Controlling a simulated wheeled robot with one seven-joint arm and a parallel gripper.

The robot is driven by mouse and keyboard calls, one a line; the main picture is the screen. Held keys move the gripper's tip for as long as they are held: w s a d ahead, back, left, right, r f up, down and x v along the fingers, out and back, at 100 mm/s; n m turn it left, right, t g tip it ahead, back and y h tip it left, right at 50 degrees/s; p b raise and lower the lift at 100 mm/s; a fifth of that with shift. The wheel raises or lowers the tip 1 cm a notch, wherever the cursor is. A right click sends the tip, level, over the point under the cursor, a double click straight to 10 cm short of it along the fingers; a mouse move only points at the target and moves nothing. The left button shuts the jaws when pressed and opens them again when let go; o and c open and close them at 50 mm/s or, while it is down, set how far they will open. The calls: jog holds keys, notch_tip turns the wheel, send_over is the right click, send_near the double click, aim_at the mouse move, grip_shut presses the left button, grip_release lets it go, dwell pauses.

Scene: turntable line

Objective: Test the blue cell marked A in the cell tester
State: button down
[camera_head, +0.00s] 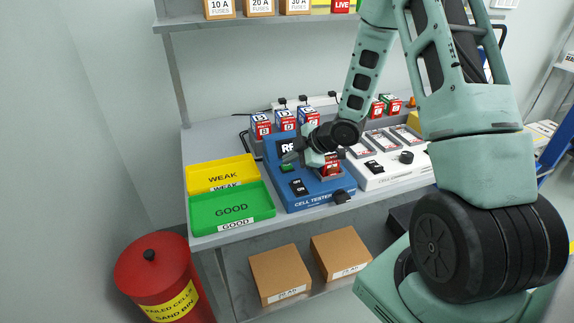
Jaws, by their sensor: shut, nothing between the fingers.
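The blue cell tester (312,200) stands on the bench, its dark screen showing white letters starting "RE", the rest hidden behind my arm. A cell with a red, white-marked face (331,169) stands upright at the tester's right part; its top and any letter are hidden, so I cannot tell whether it is the cell marked A. My gripper (317,158) is shut and empty, just above and left of that cell; I cannot tell whether it touches it. Several blue-topped cells (285,121) with red fronts stand in a row behind the tester; their letters are small and none clearly reads A.
A yellow WEAK tray (203,170) and a green GOOD tray (207,209) lie left of the tester, both empty. A white device (390,176) stands to its right. A red sand bin (157,268) is on the floor at left. Cardboard boxes (280,270) sit on the lower shelf.

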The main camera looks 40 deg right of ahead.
aim_at(291, 166)
jog(key=shift+s+a+f+p, duration=0.15)
jog(key=shift+s+f+p, duration=0.1)
jog(key=shift+p, duration=0.25)
jog(key=shift+r, duration=0.3)
notch_tip(291, 166, up, 5)
jog(key=p, duration=0.4)
jog(key=shift+w+r+p, duration=0.1)
jog(key=shift+w+p, duration=0.05)
jog(key=shift+p, duration=0.25)
